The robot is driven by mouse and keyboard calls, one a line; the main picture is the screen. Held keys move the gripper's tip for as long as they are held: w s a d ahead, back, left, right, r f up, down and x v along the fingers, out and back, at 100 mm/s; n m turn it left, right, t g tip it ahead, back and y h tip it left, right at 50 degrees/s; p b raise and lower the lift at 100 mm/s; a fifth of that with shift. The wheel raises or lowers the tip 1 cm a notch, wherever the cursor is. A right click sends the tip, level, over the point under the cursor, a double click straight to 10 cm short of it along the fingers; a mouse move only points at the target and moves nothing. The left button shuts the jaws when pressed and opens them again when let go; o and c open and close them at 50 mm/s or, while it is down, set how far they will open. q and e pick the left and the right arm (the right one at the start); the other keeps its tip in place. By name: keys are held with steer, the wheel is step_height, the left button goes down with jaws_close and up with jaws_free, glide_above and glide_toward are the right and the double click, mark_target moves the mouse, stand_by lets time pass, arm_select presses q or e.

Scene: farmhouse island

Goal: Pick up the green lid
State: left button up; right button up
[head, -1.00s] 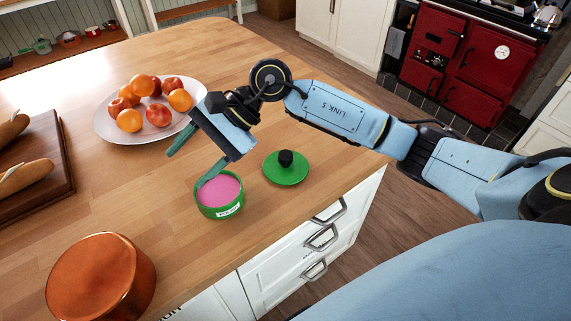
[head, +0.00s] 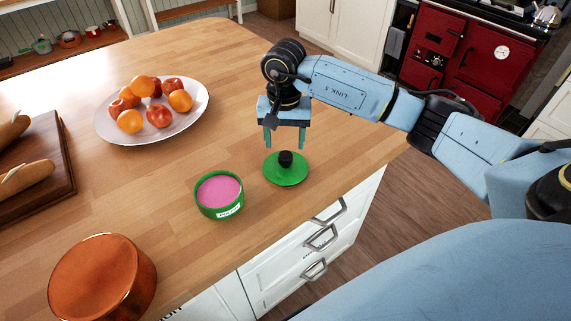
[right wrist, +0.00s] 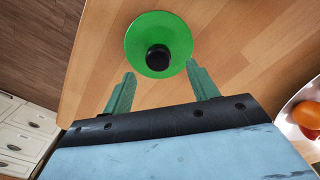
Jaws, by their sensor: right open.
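The green lid (head: 287,174) lies flat on the wooden island, its black knob upward. In the right wrist view the lid (right wrist: 133,46) is just beyond the fingertips. My right gripper (head: 286,147) is open and empty, fingers pointing down, above the lid. In the right wrist view its two green fingers (right wrist: 160,75) are spread to either side of the knob's line, with the knob (right wrist: 158,58) ahead of the gap. A green pot with pink contents (head: 219,195) stands left of the lid. My left gripper is not in view.
A white plate of fruit (head: 199,122) stands at the back left. A copper pot (head: 102,277) is at the front left, and a board with bread (head: 62,170) at the far left. The island's right edge (head: 365,170) is close to the lid.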

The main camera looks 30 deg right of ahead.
mark_target(285, 155)
steer(key=shift+s+f+p, duration=0.15)
steer(key=shift+f+p, duration=0.3)
steer(key=shift+f, duration=2.35)
steer(key=shift+c, duration=0.5)
steer(key=c, duration=1)
steer(key=shift+r, duration=0.1)
step_height(285, 155, up, 10)
steer(key=shift+f+b, duration=0.1)
steer(key=shift+b, duration=0.3)
